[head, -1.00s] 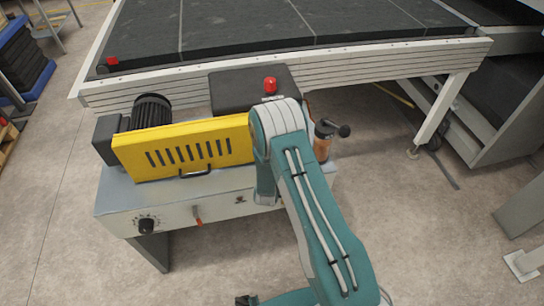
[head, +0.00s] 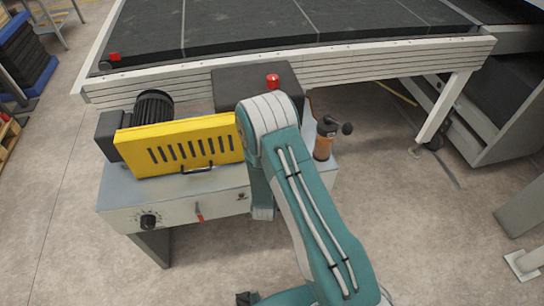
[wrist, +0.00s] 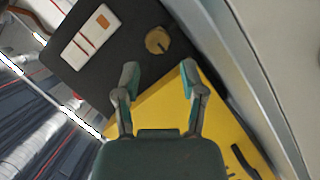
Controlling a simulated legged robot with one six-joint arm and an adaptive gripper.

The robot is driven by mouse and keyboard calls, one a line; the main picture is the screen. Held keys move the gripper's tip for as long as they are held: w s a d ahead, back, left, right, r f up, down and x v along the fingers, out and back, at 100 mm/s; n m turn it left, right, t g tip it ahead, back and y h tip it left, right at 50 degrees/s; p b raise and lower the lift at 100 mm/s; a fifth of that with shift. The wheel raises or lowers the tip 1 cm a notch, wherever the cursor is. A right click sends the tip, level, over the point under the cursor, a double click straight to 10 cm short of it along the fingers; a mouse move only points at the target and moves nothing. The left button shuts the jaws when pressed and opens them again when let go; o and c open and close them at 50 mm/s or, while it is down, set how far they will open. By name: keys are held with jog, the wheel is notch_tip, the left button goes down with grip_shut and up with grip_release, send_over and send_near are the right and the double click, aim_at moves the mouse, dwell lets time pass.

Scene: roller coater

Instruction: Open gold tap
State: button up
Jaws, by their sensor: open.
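The gold tap (wrist: 157,40) is a small round brass-coloured knob with a dark slot or lever mark, on a dark panel in the wrist view. My gripper (wrist: 159,72) is open and empty, its two fingers pointing at the tap. The tap lies just beyond the fingertips in the picture, roughly centred between them and apart from them. In the head view I cannot make out the tap, and my arm hides part of the machine's right side. My gripper is also hidden there behind my arm.
A yellow slotted cover (head: 180,145) sits on the grey machine (head: 175,205), with a dark box (head: 232,88) behind it. A red button (head: 272,81) and an orange cylinder with a black crank (head: 324,138) are near my arm. Open floor lies to the right.

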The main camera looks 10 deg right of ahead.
jog(key=v, duration=0.5)
jog(key=shift+s+a, duration=0.1)
jog(key=shift+a, duration=0.05)
jog(key=shift+r, duration=0.1)
